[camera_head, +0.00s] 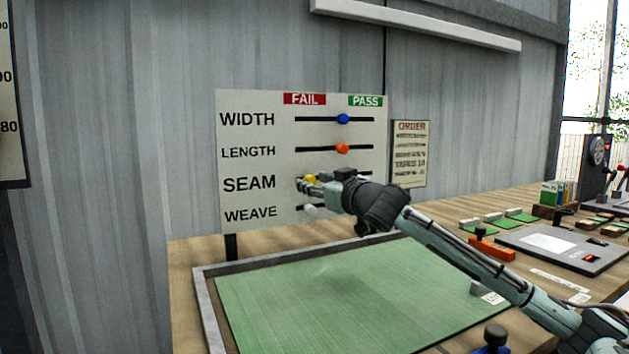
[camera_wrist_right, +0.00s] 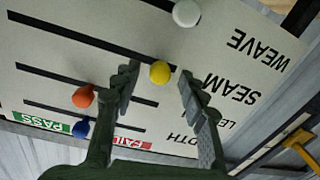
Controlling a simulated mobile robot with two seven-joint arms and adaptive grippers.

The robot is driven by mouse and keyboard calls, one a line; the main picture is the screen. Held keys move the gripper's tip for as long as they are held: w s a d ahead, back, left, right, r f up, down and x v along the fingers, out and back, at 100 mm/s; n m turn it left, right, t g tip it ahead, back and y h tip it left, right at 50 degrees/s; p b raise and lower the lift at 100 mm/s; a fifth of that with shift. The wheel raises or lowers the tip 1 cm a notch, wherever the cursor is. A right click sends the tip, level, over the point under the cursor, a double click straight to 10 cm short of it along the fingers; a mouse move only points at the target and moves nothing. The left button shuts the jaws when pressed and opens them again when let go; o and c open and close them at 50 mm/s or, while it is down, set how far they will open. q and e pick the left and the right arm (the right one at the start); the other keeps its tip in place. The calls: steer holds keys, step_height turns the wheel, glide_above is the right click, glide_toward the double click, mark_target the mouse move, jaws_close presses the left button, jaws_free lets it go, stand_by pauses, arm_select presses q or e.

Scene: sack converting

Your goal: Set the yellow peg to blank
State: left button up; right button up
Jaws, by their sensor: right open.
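The yellow peg (camera_head: 309,179) is in the SEAM row of the white board (camera_head: 258,104), near the left end of its slot, on the FAIL side. My right gripper (camera_head: 307,185) is at that row and partly covers the slot. In the right wrist view, the yellow peg (camera_wrist_right: 159,72) shows between the two open fingertips (camera_wrist_right: 158,80), with a visible gap on each side. It is not gripped. My left gripper is not in view.
The blue peg (camera_head: 343,119) and orange peg (camera_head: 342,148) sit right of middle in the WIDTH and LENGTH slots. The white peg (camera_head: 309,210) is just below, in the WEAVE row. An order sheet (camera_head: 410,153) hangs to the right. A green mat (camera_head: 340,290) lies below.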

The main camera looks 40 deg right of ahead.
steer(key=shift+w+d, duration=0.1)
steer(key=shift+w, duration=0.15)
jaws_close()
stand_by(0.3)
